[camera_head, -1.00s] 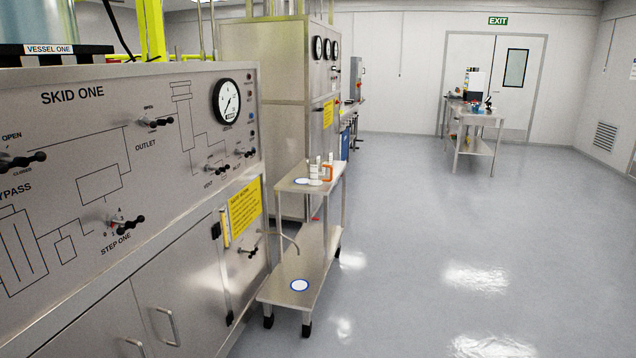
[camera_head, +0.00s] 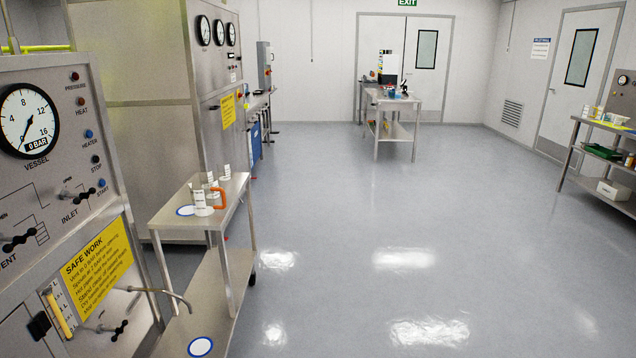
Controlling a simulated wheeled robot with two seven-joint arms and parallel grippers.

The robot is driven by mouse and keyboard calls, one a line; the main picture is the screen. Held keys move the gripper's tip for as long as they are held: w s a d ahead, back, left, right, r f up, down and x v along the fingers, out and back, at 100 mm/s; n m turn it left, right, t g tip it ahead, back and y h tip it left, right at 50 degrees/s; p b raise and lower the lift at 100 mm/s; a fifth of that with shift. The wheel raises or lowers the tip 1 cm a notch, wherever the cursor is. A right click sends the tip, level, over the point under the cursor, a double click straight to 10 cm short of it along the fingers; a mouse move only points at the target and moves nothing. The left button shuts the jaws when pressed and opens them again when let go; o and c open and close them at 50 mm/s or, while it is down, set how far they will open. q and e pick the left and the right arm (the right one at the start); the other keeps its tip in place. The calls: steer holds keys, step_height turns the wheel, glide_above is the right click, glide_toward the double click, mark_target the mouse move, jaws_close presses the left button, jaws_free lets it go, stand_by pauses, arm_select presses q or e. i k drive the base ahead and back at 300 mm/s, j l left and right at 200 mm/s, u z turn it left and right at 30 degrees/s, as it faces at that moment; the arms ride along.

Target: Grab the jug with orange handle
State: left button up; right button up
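The jug with the orange handle (camera_head: 217,198) stands upright on the top shelf of a steel trolley (camera_head: 234,198) at the left of the head view. Its orange handle faces right. A white cylindrical vessel (camera_head: 200,203) stands right beside or partly in front of it; at this distance I cannot tell exactly where one ends and the other begins. Neither of my grippers is in view.
The skid panel (camera_head: 60,170) with gauge and valves stands at the left, close to the trolley. A steel cabinet (camera_head: 150,90) is behind the trolley. A bench (camera_head: 390,104) stands at the back, shelves (camera_head: 600,125) at the right. The floor (camera_head: 400,220) between is clear.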

mark_target(201, 193)
steer(key=i+l+u, duration=0.15)
steer(key=i, duration=0.55)
steer(key=i+l+u, duration=0.15)
steer(key=i, duration=0.55)
steer(key=i+l+u, duration=0.1)
steer(key=i+u, duration=0.2)
steer(key=u, duration=0.15)
steer(key=i+l+u, duration=0.2)
steer(key=u, duration=0.25)
steer(key=i+l+u, duration=0.55)
steer(key=u, duration=0.3)
steer(key=i+l+u, duration=0.15)
steer(key=l+u, duration=0.35)
steer(key=l, duration=0.25)
steer(key=l+u, duration=0.5)
steer(key=l, duration=0.25)
